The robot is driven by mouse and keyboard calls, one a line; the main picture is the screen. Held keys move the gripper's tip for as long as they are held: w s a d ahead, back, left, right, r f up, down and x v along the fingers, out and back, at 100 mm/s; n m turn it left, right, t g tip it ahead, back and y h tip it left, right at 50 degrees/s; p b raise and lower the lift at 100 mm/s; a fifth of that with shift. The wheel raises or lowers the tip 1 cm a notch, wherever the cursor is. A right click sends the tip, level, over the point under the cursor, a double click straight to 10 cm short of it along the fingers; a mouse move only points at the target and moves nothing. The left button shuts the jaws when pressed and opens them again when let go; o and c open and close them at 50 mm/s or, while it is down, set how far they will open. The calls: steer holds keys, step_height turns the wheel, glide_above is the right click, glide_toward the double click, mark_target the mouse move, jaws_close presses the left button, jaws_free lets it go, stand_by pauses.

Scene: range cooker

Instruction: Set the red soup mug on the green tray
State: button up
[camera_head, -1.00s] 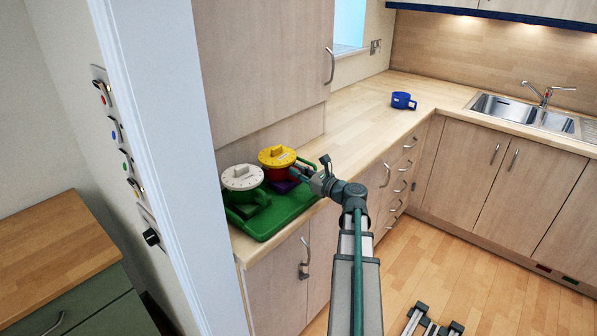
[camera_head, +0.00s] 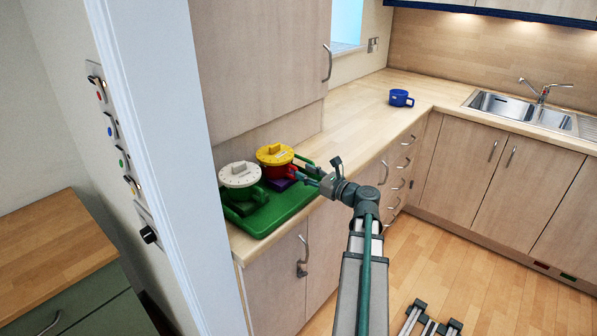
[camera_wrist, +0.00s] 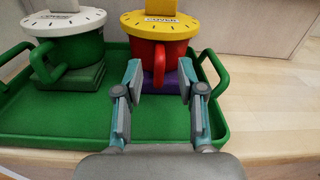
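The red soup mug (camera_head: 277,171), with a yellow lid marked "COVER" (camera_wrist: 160,22), stands upright on a purple block (camera_head: 281,184) at the right rear of the green tray (camera_head: 283,211). In the wrist view the mug (camera_wrist: 178,52) has its red handle facing me. My gripper (camera_head: 310,172) is just right of the mug in the head view. In the wrist view its two fingers (camera_wrist: 161,77) are spread, with the handle showing between their tips. The fingers look clear of the handle, and nothing is gripped. The block's middle is partly hidden behind the handle.
A green mug (camera_wrist: 75,55) with a white lid (camera_head: 240,174) stands on a green block at the tray's left. The tray has raised handles, the right one (camera_wrist: 215,70) near my fingers. A tall cabinet (camera_head: 262,70) rises behind. A blue mug (camera_head: 401,98) stands on the far counter.

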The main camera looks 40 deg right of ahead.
steer(key=s+d, duration=0.1)
steer(key=s, duration=0.6)
steer(key=shift+s+b, duration=0.2)
steer(key=shift+b, duration=0.2)
steer(key=shift+d+f, duration=0.1)
